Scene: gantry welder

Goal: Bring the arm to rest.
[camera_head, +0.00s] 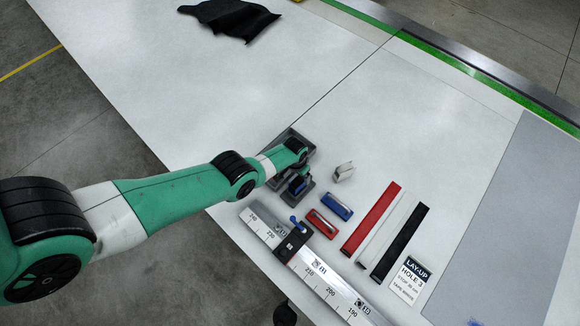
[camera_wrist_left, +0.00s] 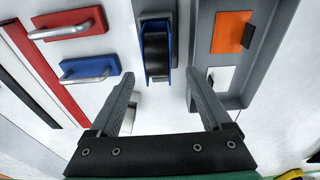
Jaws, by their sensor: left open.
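My left arm (camera_head: 185,185) reaches in from the left, over the table. My left gripper (camera_wrist_left: 161,80) is open, and nothing shows between its fingers. In the head view the gripper is mostly hidden at the arm's end, over the dark grey tray. In the wrist view a black roll in a blue holder (camera_wrist_left: 157,50) lies beyond the fingertips. The grey tray (camera_wrist_left: 232,92), with an orange square (camera_wrist_left: 232,32) in it, lies to the right. My right gripper is in neither view.
A red handled block (camera_head: 323,223) and a blue one (camera_head: 337,206) lie beside the gripper. Red (camera_head: 371,219) and black (camera_head: 400,242) strips lie further right. A ruler rail (camera_head: 325,284) runs along the front. A black cloth (camera_head: 230,17) lies far back. The table's middle is clear.

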